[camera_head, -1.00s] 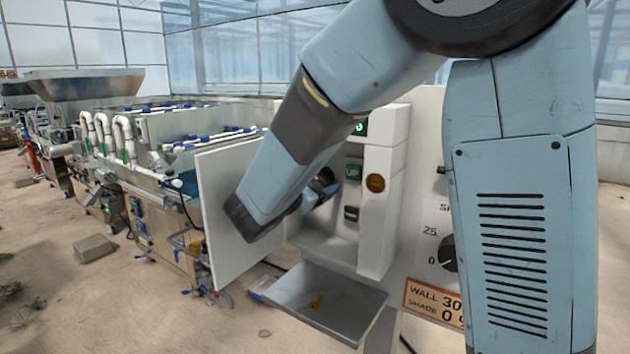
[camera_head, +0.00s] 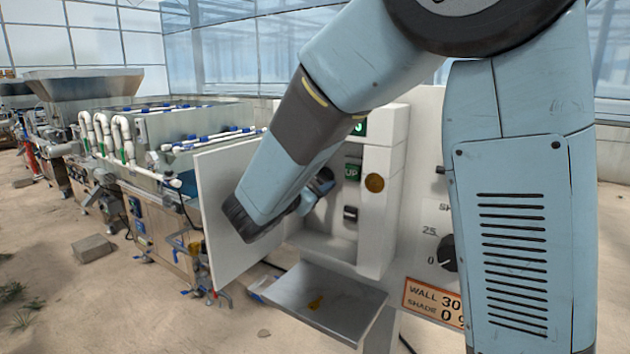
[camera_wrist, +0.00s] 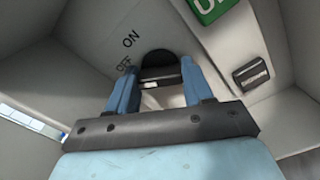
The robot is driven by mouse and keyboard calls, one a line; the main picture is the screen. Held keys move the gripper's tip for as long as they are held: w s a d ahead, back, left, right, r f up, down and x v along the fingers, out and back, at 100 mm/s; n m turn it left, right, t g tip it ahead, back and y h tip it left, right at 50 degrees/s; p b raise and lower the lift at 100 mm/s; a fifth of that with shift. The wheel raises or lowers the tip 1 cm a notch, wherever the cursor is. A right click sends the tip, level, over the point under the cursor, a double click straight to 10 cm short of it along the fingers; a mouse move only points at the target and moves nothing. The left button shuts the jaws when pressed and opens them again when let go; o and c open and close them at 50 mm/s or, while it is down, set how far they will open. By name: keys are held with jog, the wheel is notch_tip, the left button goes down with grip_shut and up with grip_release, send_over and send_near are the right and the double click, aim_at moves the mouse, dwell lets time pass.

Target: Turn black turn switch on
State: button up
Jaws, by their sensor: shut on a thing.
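The black turn switch (camera_wrist: 160,68) is inside the white control box, on its back panel, with the words OFF and ON printed beside it in the wrist view. My gripper (camera_wrist: 163,88) is shut on the switch, one blue finger on each side of it. A small white patch shows low between the fingers; I cannot tell if it is the switch's pointer. The switch's exact angle is partly hidden by the fingers. In the head view my forearm hides the switch, and only part of my gripper (camera_head: 318,188) shows in the box opening.
The box's open white door (camera_head: 222,185) stands left of my forearm. A grey tray shelf (camera_head: 325,298) juts out below. A green UP sign (camera_head: 352,172), a black rocker (camera_head: 351,214) and a round amber piece (camera_head: 374,183) are on the right. A black dial (camera_head: 447,253) is further right.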

jog(key=m, duration=0.5)
jog(key=shift+d+m, duration=0.1)
jog(key=shift+m, duration=0.2)
jog(key=m, duration=0.4)
jog(key=shift+f, duration=0.15)
jog(key=shift+d+m, duration=0.1)
jog(key=shift+m, duration=0.9)
jog(key=shift+f, duration=0.15)
jog(key=o, duration=1)
jog(key=shift+o, duration=0.2)
jog(key=shift+s, duration=0.1)
